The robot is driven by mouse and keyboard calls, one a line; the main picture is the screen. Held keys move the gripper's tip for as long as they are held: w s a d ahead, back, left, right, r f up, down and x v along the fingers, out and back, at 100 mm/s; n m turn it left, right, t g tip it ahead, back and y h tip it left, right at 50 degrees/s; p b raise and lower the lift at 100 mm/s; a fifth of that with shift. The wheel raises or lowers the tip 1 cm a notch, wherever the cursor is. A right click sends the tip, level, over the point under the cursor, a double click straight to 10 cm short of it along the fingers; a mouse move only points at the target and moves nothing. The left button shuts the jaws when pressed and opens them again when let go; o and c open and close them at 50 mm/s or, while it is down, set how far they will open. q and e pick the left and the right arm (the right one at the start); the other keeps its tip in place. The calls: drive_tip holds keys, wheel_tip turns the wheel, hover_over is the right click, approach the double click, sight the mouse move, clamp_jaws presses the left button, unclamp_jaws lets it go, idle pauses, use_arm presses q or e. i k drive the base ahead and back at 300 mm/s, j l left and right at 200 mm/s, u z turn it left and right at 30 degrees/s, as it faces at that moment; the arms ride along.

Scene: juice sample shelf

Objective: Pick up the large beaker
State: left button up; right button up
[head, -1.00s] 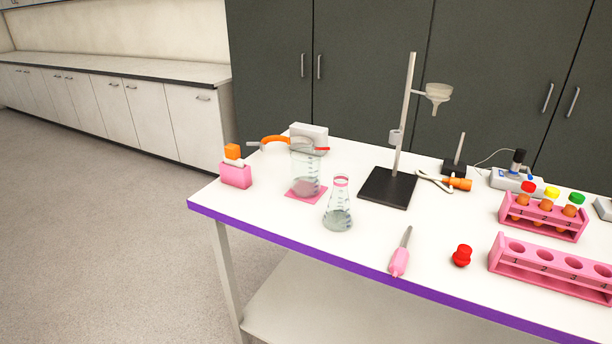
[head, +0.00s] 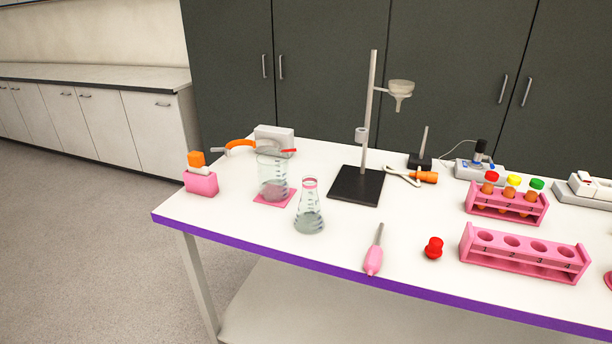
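The large beaker (head: 272,178) is clear glass and stands upright on a pink square mat (head: 287,196) at the left part of the white table in the head view. It seems to hold some greyish content low down. A conical flask (head: 309,212) with a pink band at its neck stands just in front and to the right of it. Neither of my grippers shows in the head view.
A pink holder (head: 201,183) stands left of the beaker, a white box (head: 274,140) behind it. A stand (head: 369,120) with a funnel (head: 400,90) rises to the right. A dropper (head: 374,252), red stopper (head: 433,248) and pink racks (head: 520,255) lie farther right. Floor at left is clear.

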sight(273, 166)
drive_tip(key=i+j+z, duration=0.25)
drive_tip(key=j, duration=0.3)
drive_tip(key=j+z, duration=0.25)
drive_tip(key=j, duration=0.35)
drive_tip(key=i+j+z, duration=0.1)
drive_tip(key=j+z, duration=0.15)
drive_tip(key=j, duration=0.35)
